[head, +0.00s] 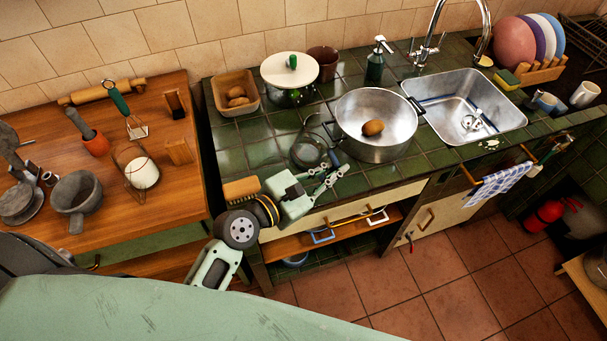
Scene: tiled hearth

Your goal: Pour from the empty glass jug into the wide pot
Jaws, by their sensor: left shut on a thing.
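The clear glass jug (306,153) is over the green tiled counter, just left of the wide pot. It looks empty; I cannot tell whether it rests on the tiles or hangs just above them, or how far it tilts. The wide pot (350,143) is a shiny steel pan standing on the counter, with one brown potato-like thing (373,128) inside. My left gripper (335,168) is shut on the jug at its dark handle side, in front of the pot's left edge. The fingers partly hide the grip. My right gripper is not in view.
A lidded pot (290,70), a basket (235,92) with brown items and a soap dispenser (376,62) stand behind. The sink (465,105) lies right of the pot. A wooden table (105,215) is at left. Tiles right of the pot's front are clear.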

